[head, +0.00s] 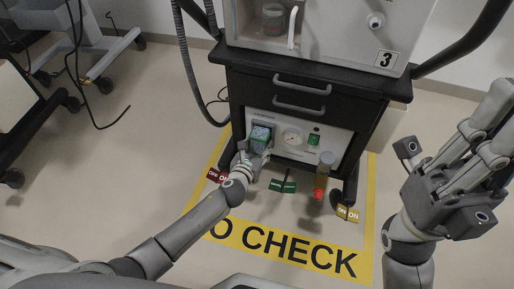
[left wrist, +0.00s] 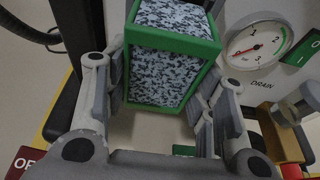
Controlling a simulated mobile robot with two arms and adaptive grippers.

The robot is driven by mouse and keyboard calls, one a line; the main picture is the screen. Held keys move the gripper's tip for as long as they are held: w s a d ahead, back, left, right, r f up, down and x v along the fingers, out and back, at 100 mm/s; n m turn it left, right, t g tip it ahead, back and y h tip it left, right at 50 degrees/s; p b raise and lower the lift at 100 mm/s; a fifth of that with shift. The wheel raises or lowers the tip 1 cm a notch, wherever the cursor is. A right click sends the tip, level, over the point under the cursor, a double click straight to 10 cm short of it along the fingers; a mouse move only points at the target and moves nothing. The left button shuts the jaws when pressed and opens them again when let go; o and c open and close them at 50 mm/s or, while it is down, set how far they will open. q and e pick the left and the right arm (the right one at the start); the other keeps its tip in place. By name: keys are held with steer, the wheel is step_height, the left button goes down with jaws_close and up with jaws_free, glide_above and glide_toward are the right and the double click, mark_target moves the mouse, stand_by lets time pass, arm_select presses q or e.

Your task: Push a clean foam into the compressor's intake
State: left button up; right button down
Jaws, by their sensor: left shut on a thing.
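The foam is a block of speckled white, grey and black in a green frame (left wrist: 170,62). In the left wrist view it sits between the fingers of my left gripper (left wrist: 160,110), which is shut on it. In the head view the foam (head: 261,134) is at the left part of the compressor's front panel (head: 331,137), with my left gripper (head: 256,150) at its near side. The intake is hidden behind the foam, and I cannot tell how deep the foam sits. My right gripper (head: 447,165) is open and empty at the right, away from the compressor.
The panel carries a gauge (left wrist: 256,46) marked DRAIN and a green switch (head: 313,140). Yellow floor marking (head: 290,249) surrounds the cart. Dark hoses hang at its left. The front floor is clear.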

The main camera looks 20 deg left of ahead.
arm_select(q)
steer(key=shift+w, duration=0.85)
stand_by(0.6)
steer(key=o, duration=1.2)
steer(key=shift+s, duration=0.15)
steer(key=v, duration=1.1)
steer(key=shift+s+r, duration=0.25)
steer(key=shift+s, duration=0.1)
steer(key=shift+d, duration=0.1)
